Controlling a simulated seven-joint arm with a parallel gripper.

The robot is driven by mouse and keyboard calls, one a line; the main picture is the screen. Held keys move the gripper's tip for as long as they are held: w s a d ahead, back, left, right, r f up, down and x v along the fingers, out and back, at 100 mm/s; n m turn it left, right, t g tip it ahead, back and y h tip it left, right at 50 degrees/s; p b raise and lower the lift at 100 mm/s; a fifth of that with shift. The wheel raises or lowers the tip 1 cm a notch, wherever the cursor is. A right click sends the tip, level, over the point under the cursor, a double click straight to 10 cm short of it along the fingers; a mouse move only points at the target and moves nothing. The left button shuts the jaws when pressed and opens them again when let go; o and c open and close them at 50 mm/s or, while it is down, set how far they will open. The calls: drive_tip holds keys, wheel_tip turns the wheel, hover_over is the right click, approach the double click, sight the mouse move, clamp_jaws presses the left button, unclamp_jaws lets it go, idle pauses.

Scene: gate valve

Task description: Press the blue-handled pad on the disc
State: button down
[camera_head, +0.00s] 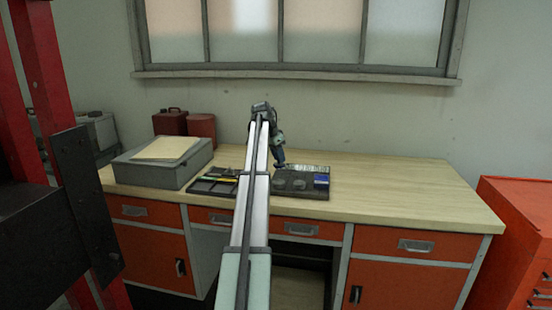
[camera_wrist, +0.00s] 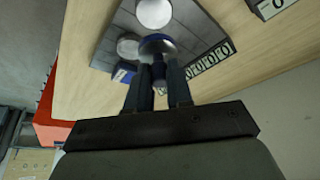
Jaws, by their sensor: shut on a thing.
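My gripper (camera_wrist: 158,88) is shut on the blue handle of a round pad (camera_wrist: 157,44) with a blue rim, shown in the wrist view. The pad is over a dark grey board (camera_wrist: 110,30) that bears pale round discs. One disc (camera_wrist: 154,12) lies clear beyond the pad; another disc (camera_wrist: 128,47) is partly hidden by it. I cannot tell whether the pad touches a disc. In the head view my gripper (camera_head: 279,163) is low over the back left of the board (camera_head: 300,194), and the pad is too small to make out.
A blue block (camera_wrist: 123,73) and a row of numbered tiles (camera_wrist: 210,57) border the discs. A dark tray (camera_head: 213,182) with small parts lies left of the board. A grey case (camera_head: 150,172) stands further left. The wooden desk (camera_head: 400,190) is clear on the right.

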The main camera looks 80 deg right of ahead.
sight(277, 164)
drive_tip(key=shift+f+m, duration=0.1)
drive_tip(key=shift+m, duration=0.3)
drive_tip(key=shift+f, duration=2.9)
drive_tip(key=shift+f, duration=0.55)
drive_tip(key=shift+r, duration=0.1)
drive_tip(key=shift+r, duration=3.4)
